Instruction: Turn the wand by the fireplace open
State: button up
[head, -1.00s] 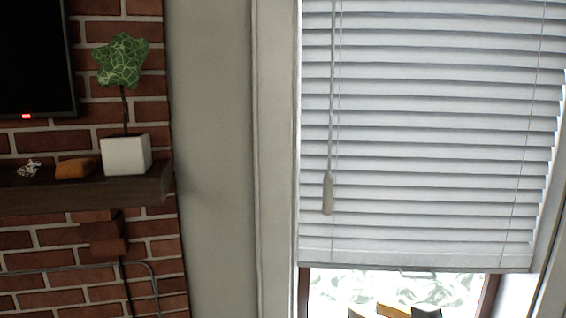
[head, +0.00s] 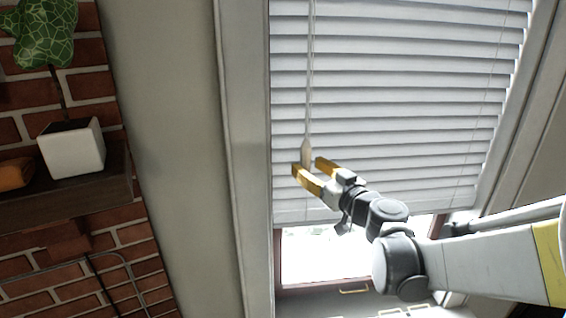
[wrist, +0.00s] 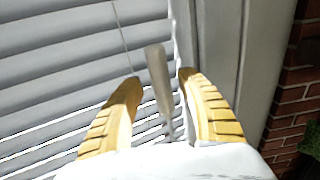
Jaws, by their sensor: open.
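The wand (head: 308,100) hangs down the left part of the white window blind (head: 400,90), with a pale, wider handle at its lower end (head: 306,153). My gripper (head: 310,166) is open, its two yellow fingers at the wand's handle. In the wrist view the wand's handle (wrist: 158,80) stands between the two open fingers (wrist: 160,85), apart from both as far as I can see. Its lower end reaches down toward the palm. The blind's slats are tilted with thin gaps between them.
A brick fireplace wall (head: 75,260) with a dark mantel (head: 70,200) stands at the left. A white planter (head: 72,148) and an orange object (head: 15,173) sit on the mantel. The window trim (head: 240,150) runs beside the blind. Below the blind, the window is bright.

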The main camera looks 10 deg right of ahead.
jog(key=shift+x, duration=0.8)
grip_shut()
jog(key=shift+s, duration=0.1)
